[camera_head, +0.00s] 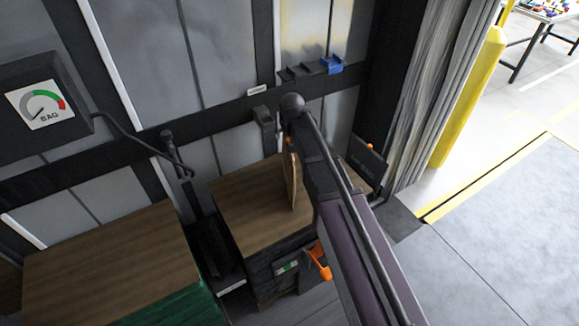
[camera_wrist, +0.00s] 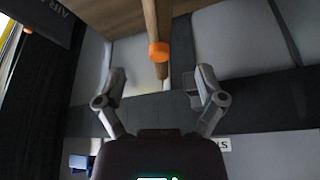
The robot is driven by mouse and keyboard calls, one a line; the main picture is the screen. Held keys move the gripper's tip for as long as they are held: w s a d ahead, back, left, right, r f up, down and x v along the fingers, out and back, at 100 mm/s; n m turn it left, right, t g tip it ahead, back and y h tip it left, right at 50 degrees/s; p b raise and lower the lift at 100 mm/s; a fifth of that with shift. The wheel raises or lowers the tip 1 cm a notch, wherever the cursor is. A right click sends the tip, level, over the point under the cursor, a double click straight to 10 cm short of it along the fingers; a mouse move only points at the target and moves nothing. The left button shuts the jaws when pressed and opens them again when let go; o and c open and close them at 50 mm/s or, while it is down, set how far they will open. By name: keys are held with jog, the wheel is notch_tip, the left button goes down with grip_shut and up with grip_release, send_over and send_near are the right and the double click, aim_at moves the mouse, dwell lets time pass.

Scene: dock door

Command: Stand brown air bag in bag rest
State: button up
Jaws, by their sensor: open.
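The brown air bag (camera_head: 291,182) stands thin and edge-on at the right of a wood-topped load, partly hidden by my arm. In the wrist view the bag (camera_wrist: 151,18) comes down from the top edge, with an orange valve (camera_wrist: 158,51) on it. My gripper (camera_wrist: 160,78) is open, its fingers apart on either side of the bag's end, with gaps on both sides. In the head view my arm hides most of the gripper. A dark holder lettered AIR BAG (camera_head: 367,165), seemingly the bag rest, is right of the load; an orange spot shows at its top.
A BAG gauge (camera_head: 39,103) and a hose with a dark nozzle (camera_head: 172,148) are at left. A second wood-topped load (camera_head: 110,265) stands front left. A blue item (camera_head: 332,65) sits on a wall rail. An orange-handled device (camera_head: 319,262) hangs on the near load. Open floor lies right.

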aim_at(289, 140)
jog(key=shift+f, duration=0.1)
jog(key=shift+b+x, duration=2.45)
jog(key=shift+x, duration=0.05)
jog(key=shift+s+d, duration=0.1)
grip_shut()
